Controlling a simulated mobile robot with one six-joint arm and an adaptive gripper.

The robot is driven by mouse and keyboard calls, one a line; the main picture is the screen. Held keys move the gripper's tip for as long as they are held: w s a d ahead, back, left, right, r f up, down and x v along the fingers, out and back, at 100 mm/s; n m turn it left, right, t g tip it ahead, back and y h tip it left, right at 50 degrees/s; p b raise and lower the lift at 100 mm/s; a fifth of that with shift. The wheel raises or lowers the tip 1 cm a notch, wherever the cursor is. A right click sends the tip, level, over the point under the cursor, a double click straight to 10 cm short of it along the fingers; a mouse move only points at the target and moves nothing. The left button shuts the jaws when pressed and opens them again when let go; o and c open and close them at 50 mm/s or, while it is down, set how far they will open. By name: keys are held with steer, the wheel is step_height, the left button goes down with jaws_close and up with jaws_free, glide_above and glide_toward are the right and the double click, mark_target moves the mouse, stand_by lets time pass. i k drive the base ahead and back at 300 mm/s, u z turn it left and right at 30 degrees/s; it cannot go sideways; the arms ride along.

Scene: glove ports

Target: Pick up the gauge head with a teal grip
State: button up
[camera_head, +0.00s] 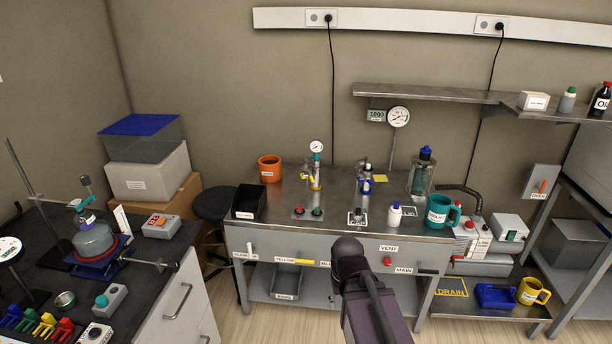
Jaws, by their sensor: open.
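A small gauge head with a white round dial (316,147) and a teal grip (316,157) stands upright on a brass-coloured fitting (316,177) on the steel bench (338,205). It is toward the back left of the bench top. Part of my arm (365,290) rises from the bottom of the picture in front of the bench, ending in a dark rounded joint below the front edge. No gripper fingers show. The arm is apart from the gauge head.
An orange mug (269,168) and a black bin (249,202) stand left of the gauge. A second fitting with blue parts (364,184), a white bottle (394,215), a teal mug (438,212) and a glass vessel (421,178) stand to the right. A steel shelf (430,95) hangs above.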

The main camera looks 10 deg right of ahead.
mark_target(316, 145)
steer(key=z, duration=0.45)
steer(key=i, duration=0.6)
steer(key=z, duration=0.7)
steer(key=i, duration=1.7)
steer(key=u, duration=0.45)
